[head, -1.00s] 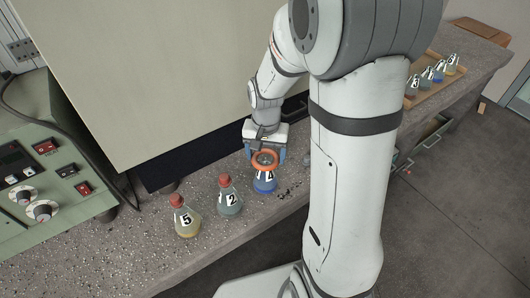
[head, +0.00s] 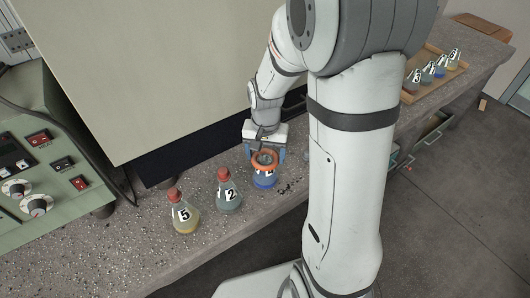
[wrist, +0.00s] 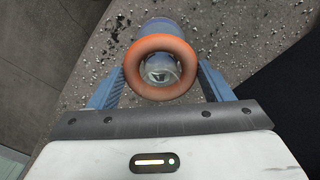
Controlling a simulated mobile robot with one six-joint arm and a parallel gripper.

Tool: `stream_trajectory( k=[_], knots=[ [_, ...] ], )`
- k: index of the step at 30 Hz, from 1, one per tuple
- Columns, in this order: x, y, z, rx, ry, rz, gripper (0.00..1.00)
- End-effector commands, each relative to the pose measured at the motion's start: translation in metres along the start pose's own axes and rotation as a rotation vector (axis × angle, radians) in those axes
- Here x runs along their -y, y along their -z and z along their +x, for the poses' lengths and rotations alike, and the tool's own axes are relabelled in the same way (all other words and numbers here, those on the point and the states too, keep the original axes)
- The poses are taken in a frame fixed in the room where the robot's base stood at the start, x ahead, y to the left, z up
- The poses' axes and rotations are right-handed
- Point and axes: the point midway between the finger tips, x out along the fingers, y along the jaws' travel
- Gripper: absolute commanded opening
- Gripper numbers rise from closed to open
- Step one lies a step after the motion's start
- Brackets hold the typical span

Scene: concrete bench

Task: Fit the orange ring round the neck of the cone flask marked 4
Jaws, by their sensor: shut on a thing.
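The orange ring (head: 265,159) is held between the blue fingers of my gripper (head: 265,155). In the wrist view the ring (wrist: 135,68) lies flat between the fingertips, and clear glass shows through its hole. The cone flask with blue liquid (head: 264,182) stands upright on the bench directly under the ring. Its white label is partly covered by the ring, so its number is hard to read now. The ring is at the flask's top; I cannot tell whether it rests on the glass or hovers around the neck.
Red-stoppered flasks marked 2 (head: 229,199) and 5 (head: 185,216) stand to the left on the speckled bench (head: 120,255). A control box (head: 40,190) is at far left. A wooden tray (head: 424,92) with several small flasks is at the far right. Dark bits lie right of the blue flask.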

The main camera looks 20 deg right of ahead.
Motion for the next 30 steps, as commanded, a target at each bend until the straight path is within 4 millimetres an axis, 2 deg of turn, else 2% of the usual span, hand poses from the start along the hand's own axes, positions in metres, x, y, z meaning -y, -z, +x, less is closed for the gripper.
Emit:
stream_trajectory(
  k=[17, 18, 27, 30],
  knots=[
    [0.0, 0.0, 0.015, 0.0, 0.0, -0.001, 0.45],
    [0.0, 0.0, 0.015, 0.0, 0.0, -0.001, 0.73],
    [0.0, 0.0, 0.015, 0.0, 0.0, -0.001, 0.98],
    [0.0, 0.0, 0.015, 0.0, 0.0, -0.001, 0.98]
  ],
)
